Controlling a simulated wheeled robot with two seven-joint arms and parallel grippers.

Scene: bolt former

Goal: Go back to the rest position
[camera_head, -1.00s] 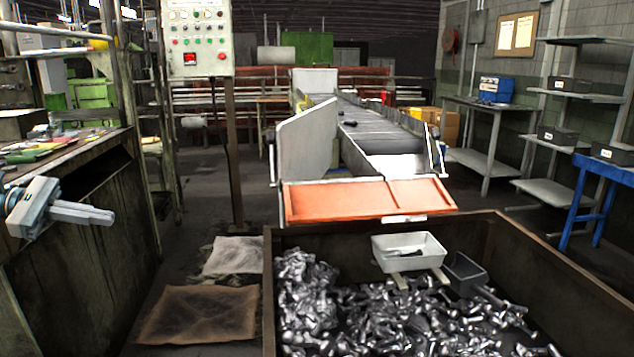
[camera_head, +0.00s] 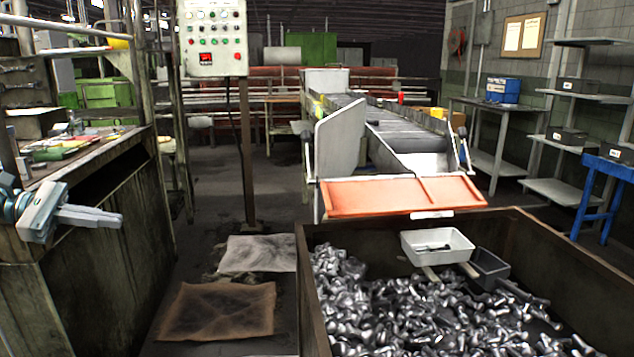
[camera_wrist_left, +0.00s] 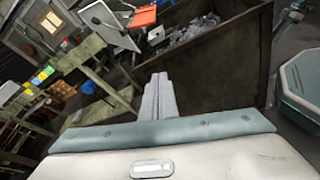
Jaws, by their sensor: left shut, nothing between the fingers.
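My left gripper (camera_head: 108,218) is at the left edge of the head view, in front of the workbench side. Its fingers are together and empty, pointing right. It also shows in the left wrist view (camera_wrist_left: 158,80), with the fingers closed near the dark bin wall. My right gripper is not in either view.
A large bin (camera_head: 312,290) full of metal bolts (camera_head: 400,310) stands in front, with a white tray (camera_head: 437,246) inside it. Behind it is a conveyor with an orange chute (camera_head: 400,196). A workbench (camera_head: 100,260) stands at left.

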